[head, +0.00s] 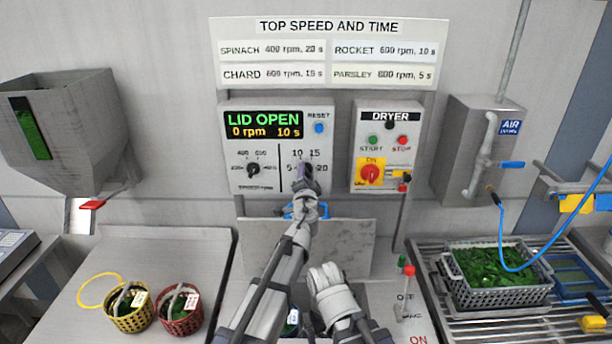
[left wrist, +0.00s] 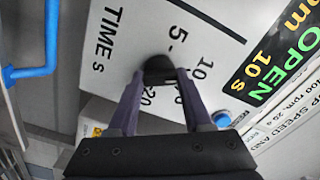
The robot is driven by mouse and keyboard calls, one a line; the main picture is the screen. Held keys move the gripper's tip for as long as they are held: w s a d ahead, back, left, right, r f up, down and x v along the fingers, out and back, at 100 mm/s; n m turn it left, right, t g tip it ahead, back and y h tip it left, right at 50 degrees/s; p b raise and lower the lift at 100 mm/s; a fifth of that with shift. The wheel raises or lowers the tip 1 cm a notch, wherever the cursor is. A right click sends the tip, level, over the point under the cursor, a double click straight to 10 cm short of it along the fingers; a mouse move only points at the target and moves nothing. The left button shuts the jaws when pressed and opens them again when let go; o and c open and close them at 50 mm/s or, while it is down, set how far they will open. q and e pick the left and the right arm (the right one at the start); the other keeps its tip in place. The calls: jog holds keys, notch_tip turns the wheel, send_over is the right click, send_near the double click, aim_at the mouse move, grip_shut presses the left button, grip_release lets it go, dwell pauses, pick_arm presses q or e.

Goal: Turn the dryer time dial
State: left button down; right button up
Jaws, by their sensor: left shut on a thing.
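The control panel (head: 236,180) on the wall carries a display (head: 262,125) reading LID OPEN, 0 rpm, 10 s. Its speed dial (head: 253,170) is at the lower left. In the left wrist view the black time dial (left wrist: 158,63) sits between the marks of the TIME s scale. My left gripper (head: 305,170) is shut on it, one finger on each side. My right arm's end (head: 332,285) is low in the middle; its fingers cannot be made out.
The dryer box (head: 359,150), with START, STOP and a red knob (head: 370,173), is right of the panel. A blue RESET button (head: 319,128) is above the time dial. Two baskets (head: 130,312) (head: 180,310) stand at left. A crate of greens (head: 497,295) is at right.

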pick_arm(q)
jog(key=shift+s, duration=0.1)
jog(key=shift+c, duration=1.6)
grip_release()
jog(key=s, duration=0.7)
jog(key=shift+s, duration=0.3)
jog(key=shift+s, duration=0.1)
